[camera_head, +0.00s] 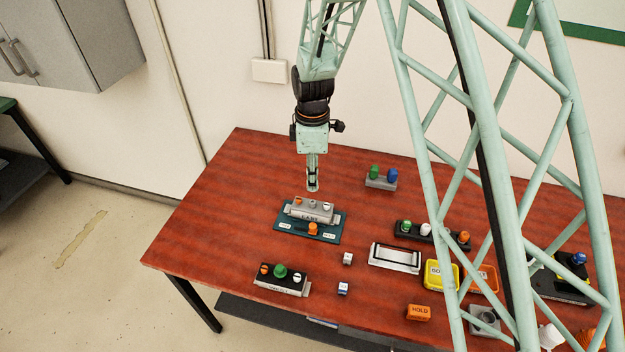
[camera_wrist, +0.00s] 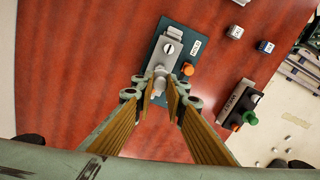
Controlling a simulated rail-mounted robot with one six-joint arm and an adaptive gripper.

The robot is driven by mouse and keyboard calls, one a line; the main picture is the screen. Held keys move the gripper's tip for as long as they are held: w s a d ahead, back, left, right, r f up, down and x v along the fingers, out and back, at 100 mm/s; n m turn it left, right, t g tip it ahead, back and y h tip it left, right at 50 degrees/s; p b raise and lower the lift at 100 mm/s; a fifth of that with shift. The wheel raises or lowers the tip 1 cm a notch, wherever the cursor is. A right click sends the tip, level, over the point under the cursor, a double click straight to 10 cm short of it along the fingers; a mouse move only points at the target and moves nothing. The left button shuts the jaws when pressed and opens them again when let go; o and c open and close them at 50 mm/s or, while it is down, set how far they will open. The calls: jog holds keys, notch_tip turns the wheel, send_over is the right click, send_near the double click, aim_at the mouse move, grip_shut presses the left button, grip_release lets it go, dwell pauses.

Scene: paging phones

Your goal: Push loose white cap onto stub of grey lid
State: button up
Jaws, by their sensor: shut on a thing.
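The grey lid unit (camera_head: 310,211) sits on a teal mat (camera_head: 286,226) near the table's middle. It carries an orange cap (camera_head: 297,201) at left and a white slotted cap (camera_head: 328,206) at right; the slotted one also shows in the wrist view (camera_wrist: 168,48). My gripper (camera_head: 312,187) points straight down above the middle of the lid. In the wrist view its fingers (camera_wrist: 160,92) are shut on a small pale piece, apparently the loose white cap (camera_wrist: 159,84). The fingers partly hide it, and I cannot tell whether it touches the stub below.
An orange knob (camera_head: 313,228) stands on the mat in front of the lid. A green-and-blue unit (camera_head: 380,180) stands behind. The table's left is clear.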

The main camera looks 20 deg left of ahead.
jog(key=shift+f, duration=0.15)
jog(key=shift+f+b, duration=0.7)
jog(key=shift+f, duration=1.4)
jog(key=shift+f+b, duration=0.6)
jog(key=shift+f, duration=0.3)
jog(key=shift+f+b, duration=0.2)
jog(key=shift+b, duration=0.65)
dwell(1.8)
dwell(0.5)
jog(key=o, duration=0.7)
jog(key=shift+o, duration=0.2)
